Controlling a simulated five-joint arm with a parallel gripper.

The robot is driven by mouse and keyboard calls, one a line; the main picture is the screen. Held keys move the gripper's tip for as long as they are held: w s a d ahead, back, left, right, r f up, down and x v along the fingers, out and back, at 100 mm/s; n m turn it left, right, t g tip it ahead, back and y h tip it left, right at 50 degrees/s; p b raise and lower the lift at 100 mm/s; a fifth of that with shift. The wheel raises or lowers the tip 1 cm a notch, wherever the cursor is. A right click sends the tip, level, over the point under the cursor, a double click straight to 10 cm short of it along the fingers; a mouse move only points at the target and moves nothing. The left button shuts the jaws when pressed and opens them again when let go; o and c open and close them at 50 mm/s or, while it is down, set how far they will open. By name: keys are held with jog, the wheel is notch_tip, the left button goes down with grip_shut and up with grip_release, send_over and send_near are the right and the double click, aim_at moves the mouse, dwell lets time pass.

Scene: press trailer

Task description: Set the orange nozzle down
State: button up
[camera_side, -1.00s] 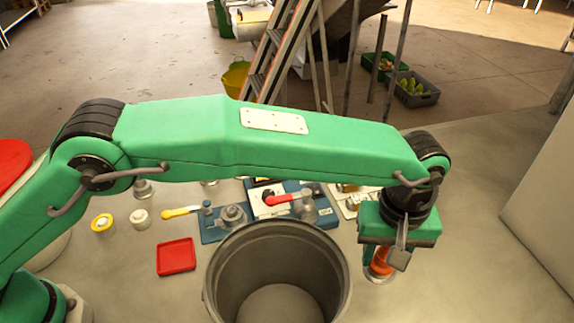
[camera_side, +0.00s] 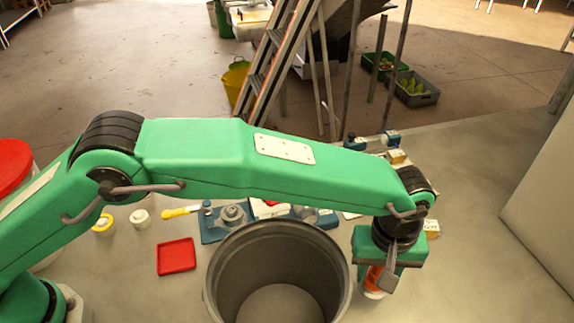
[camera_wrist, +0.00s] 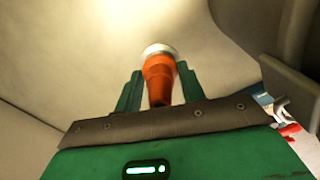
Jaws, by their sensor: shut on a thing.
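The orange nozzle (camera_side: 374,281) is at the right of the side view, beside the grey bin. My gripper (camera_side: 378,285) is shut on it, pointing down, and partly hides it. In the wrist view the nozzle (camera_wrist: 158,78) sits between my two green fingers (camera_wrist: 157,90), with its pale, ring-like end away from the palm. That end is over or against the pale work surface; I cannot tell whether it touches.
The big grey bin (camera_side: 214,279) stands just left of my gripper. A red tray (camera_side: 176,257) and blue-based fixtures (camera_side: 212,230) lie further left and behind. Small boxes (camera_side: 397,157) stand behind my wrist. The surface to the right is clear.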

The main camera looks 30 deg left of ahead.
aim_at(373, 285)
jog(key=shift+f, duration=2.4)
jog(key=shift+f, duration=0.15)
jog(key=o, duration=1)
jog(key=shift+o, duration=0.2)
notch_tip(373, 285, up, 12)
jog(key=shift+r, duration=0.15)
